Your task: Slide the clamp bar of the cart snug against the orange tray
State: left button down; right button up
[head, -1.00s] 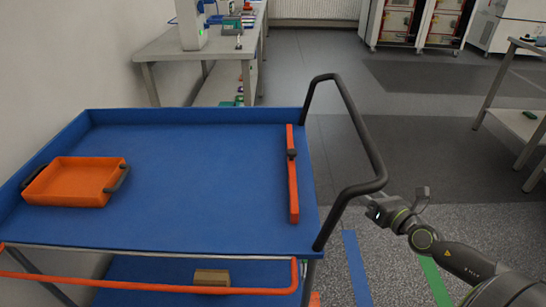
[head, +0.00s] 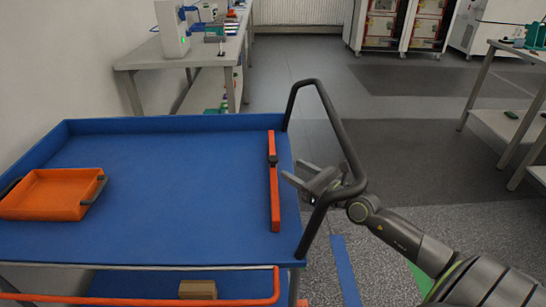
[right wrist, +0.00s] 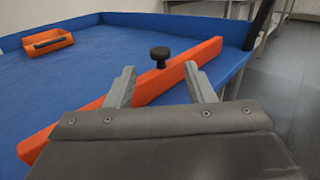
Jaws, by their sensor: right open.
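The orange clamp bar (head: 274,192) lies along the right side of the blue cart top (head: 180,215), with a dark knob (head: 272,160) on it. In the right wrist view the bar (right wrist: 186,70) crosses ahead of the fingers, its black knob (right wrist: 160,55) between them in the picture. The orange tray (head: 48,194) with dark handles sits at the left of the cart, well apart from the bar. My right gripper (head: 297,172) is open and empty at the cart's right edge, by the black handle, just right of the bar. My left gripper is out of view.
The cart's black push handle (head: 342,135) rises at its right end, close to my right arm. The blue surface between bar and tray is clear. A brown block (head: 198,289) lies on the lower shelf. Benches stand behind and at the right.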

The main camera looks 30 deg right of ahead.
aim_at(277, 160)
jog(key=b+x, duration=0.1)
jog(key=x, duration=0.8)
jog(key=shift+w, duration=0.1)
jog(key=shift+c, duration=0.3)
grip_shut()
